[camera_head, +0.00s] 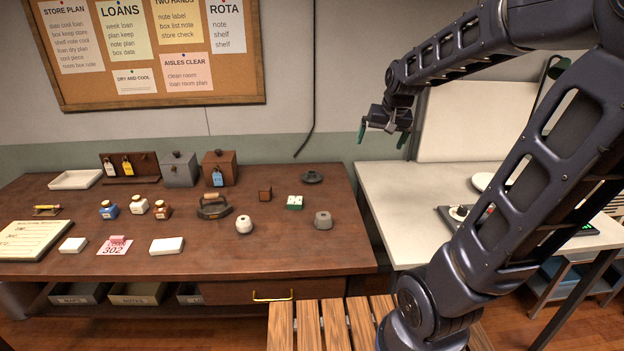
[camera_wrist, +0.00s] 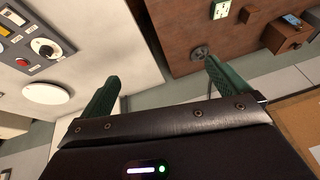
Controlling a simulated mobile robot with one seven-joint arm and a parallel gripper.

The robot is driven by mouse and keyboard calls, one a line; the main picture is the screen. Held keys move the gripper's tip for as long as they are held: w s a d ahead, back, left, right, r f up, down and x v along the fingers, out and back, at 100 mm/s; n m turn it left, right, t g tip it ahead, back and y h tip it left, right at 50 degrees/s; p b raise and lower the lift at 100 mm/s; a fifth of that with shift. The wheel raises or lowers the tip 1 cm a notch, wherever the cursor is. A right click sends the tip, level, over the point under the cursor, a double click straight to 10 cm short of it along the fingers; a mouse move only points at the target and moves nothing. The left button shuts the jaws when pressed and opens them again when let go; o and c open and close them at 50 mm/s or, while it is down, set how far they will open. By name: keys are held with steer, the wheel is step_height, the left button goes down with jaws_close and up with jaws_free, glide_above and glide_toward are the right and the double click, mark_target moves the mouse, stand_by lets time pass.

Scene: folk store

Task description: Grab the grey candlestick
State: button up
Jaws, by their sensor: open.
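A dark grey, low round dish with a raised centre (camera_head: 312,177), which looks like the candlestick, stands near the back right of the brown table. It also shows in the wrist view (camera_wrist: 200,53), beyond the right fingertip. A lighter grey, short piece with a hole in its top (camera_head: 323,220) stands nearer the front right; I cannot tell for sure which of the two is the candlestick. My gripper (camera_head: 382,134) is open and empty, with green fingers, high above the gap between the brown and pale tables. It also shows in the wrist view (camera_wrist: 160,88).
A brown cube (camera_head: 265,193), a green-and-white block (camera_head: 295,202), a white round piece (camera_head: 244,225) and a flat iron (camera_head: 213,207) stand nearby. Boxes and bottles fill the left. The pale table (camera_head: 395,190) holds a panel with knobs. A slatted stool (camera_head: 308,325) stands in front.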

steer(key=w+a+f+m, duration=0.1)
steer(key=w+a+f, duration=0.25)
steer(key=w, duration=0.55)
steer(key=w+a+f, duration=0.3)
steer(key=w+f, duration=0.2)
steer(key=w, duration=0.3)
steer(key=t+h, duration=0.2)
glide_toward(312, 173)
steer(key=x, duration=0.5)
steer(key=shift+w+d+f, duration=0.2)
steer(key=shift+a+x, duration=0.2)
steer(key=shift+x, duration=2.45)
steer(key=shift+r, duration=0.1)
steer(key=c, duration=1)
